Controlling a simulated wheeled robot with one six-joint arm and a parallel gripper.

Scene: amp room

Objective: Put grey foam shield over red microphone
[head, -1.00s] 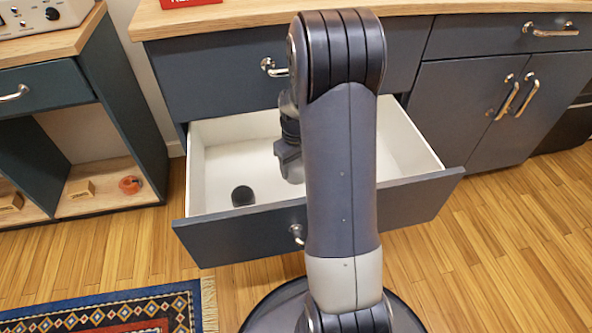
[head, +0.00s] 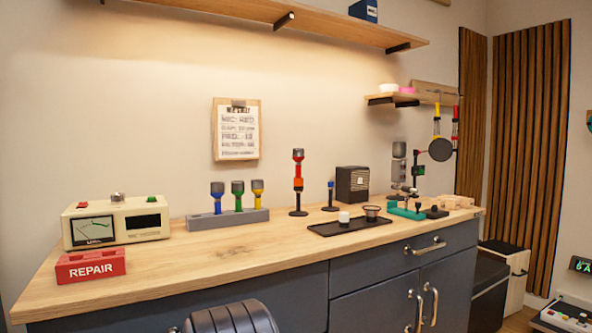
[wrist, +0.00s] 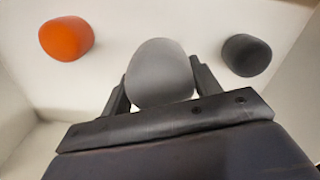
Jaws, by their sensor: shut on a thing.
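The grey foam shield (wrist: 160,72) is a rounded cap between the two fingers of my gripper (wrist: 158,82) in the wrist view. My gripper is shut on it, with the white drawer interior behind. The red microphone (head: 298,184) stands upright on the counter in the head view. It has a red body, a bare grey head on top and a round black base. My gripper and the foam shield are not visible in the head view, so their distance from the microphone cannot be told.
An orange foam shield (wrist: 67,38) and a dark one (wrist: 246,55) lie in the drawer (wrist: 22,150). On the counter (head: 200,262), a grey rack (head: 226,219) of coloured microphones stands left of the red microphone.

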